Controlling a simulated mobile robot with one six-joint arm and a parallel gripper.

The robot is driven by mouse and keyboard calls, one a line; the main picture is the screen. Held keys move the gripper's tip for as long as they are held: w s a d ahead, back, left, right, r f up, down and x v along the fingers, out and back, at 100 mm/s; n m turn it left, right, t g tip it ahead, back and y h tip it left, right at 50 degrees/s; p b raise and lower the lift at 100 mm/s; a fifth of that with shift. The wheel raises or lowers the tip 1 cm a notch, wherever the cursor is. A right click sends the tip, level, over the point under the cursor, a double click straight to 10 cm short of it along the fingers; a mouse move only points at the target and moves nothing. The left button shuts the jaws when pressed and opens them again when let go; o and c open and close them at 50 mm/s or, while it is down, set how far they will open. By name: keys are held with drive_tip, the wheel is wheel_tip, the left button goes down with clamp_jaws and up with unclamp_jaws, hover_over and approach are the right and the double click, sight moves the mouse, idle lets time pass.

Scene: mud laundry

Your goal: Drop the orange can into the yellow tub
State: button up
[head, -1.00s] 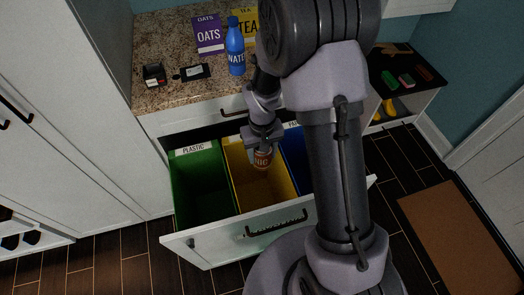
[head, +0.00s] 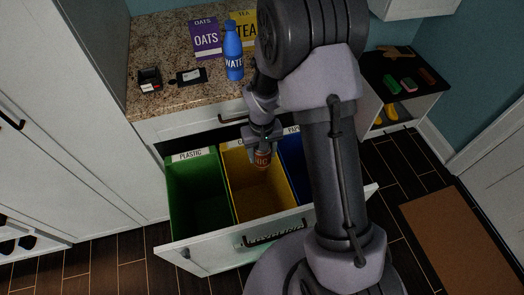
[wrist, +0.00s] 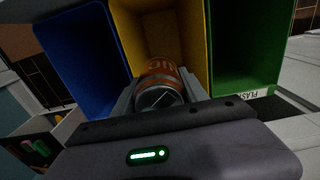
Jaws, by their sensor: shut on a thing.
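The orange can (head: 262,160) is held in my gripper (head: 262,148), over the yellow tub (head: 250,199) in the head view. The wrist view shows the can (wrist: 160,82) between the two fingers of my gripper (wrist: 158,98), with its round end toward the camera. The yellow tub (wrist: 150,25) lies beyond the can in that view. My gripper is shut on the can. Part of the tub's back and right side is hidden by my arm in the head view. I cannot tell exactly how far the can is below the tub's rim.
The green tub (head: 195,200), labelled plastic, is left of the yellow one, and the blue tub (head: 295,165) is right, all in an open drawer (head: 200,256). On the counter (head: 165,45) stand a blue bottle (head: 233,55), an oats box (head: 206,38) and a tea box (head: 243,28).

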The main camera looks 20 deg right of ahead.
drive_tip(key=o, duration=1.4)
drive_tip(key=shift+r, duration=0.1)
wheel_tip(320, 180, up, 17)
drive_tip(key=p, duration=0.7)
drive_tip(key=shift+r, duration=0.15)
